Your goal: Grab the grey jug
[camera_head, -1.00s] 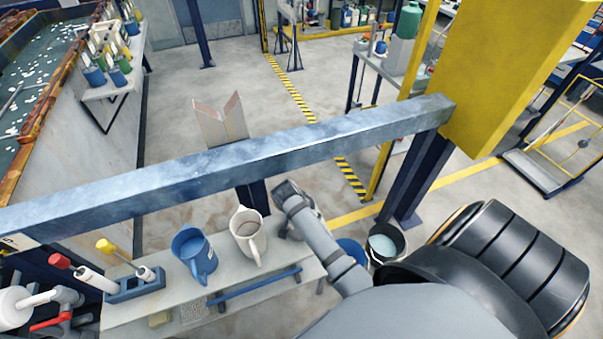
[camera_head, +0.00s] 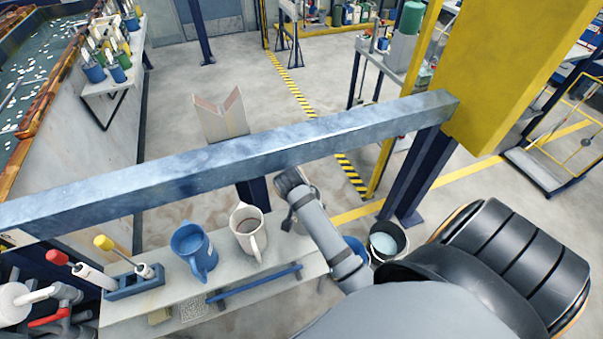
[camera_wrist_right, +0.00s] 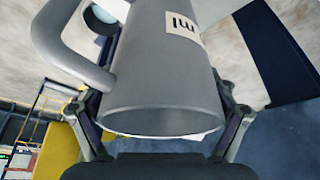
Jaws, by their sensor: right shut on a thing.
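The grey jug (camera_wrist_right: 165,75) fills the middle of the right wrist view, with its handle to the left and a pale label with dark print on its side. My right gripper (camera_wrist_right: 163,100) is shut on the jug's body, one finger on each side. In the head view my right forearm and wrist hide most of the jug and the fingers, at the right end of the bench shelf. Whether the jug touches the shelf cannot be told. My left gripper is not in view.
A cream jug (camera_head: 246,218) and a blue jug (camera_head: 187,240) stand to the left on the shelf (camera_head: 240,275). A blue holder (camera_head: 135,284) with tools is further left. A metal beam (camera_head: 200,170) crosses just beyond. A black bucket (camera_head: 386,243) stands right.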

